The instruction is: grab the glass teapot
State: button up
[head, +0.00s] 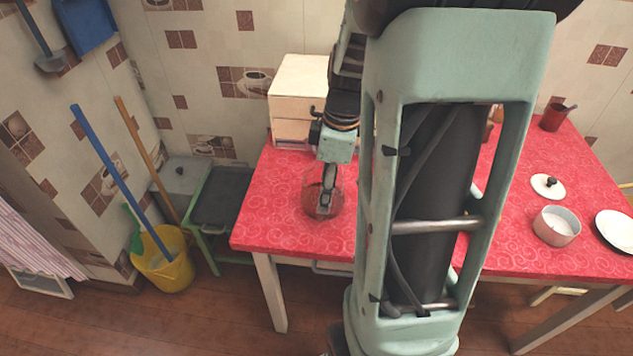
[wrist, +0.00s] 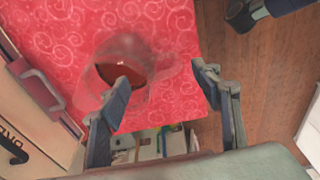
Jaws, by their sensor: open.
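The glass teapot (head: 317,208) stands on the red-patterned counter near its left front part in the head view. It is see-through, with dark red-brown contents low inside. My gripper (head: 328,192) is right at the teapot, pointing down, and overlaps it in the picture. In the wrist view the teapot (wrist: 136,70) lies left of the middle, and a clear part of it reaches right, into the gap between the fingers. My gripper (wrist: 163,79) is open. Its left finger covers part of the teapot's body; whether it touches the glass I cannot tell.
A cream drawer box (head: 296,95) stands behind the teapot. To the right on the counter (head: 270,225) are a white pot (head: 556,227), a lid (head: 548,187), a plate (head: 618,229) and a dark red cup (head: 552,117). A yellow bucket (head: 163,265) stands on the floor at left.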

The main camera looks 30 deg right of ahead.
jog(key=shift+a+f+b, duration=0.15)
jog(key=shift+a+f, duration=0.05)
jog(key=shift+f, duration=1.15)
jog(key=shift+a+f+b, duration=0.2)
jog(key=shift+a+f, duration=0.05)
jog(key=shift+f, duration=1.05)
jog(key=shift+a+f+b, duration=0.15)
jog(key=shift+a+f, duration=0.05)
jog(key=shift+f, duration=1.15)
grip_shut()
jog(key=shift+w+r, duration=0.1)
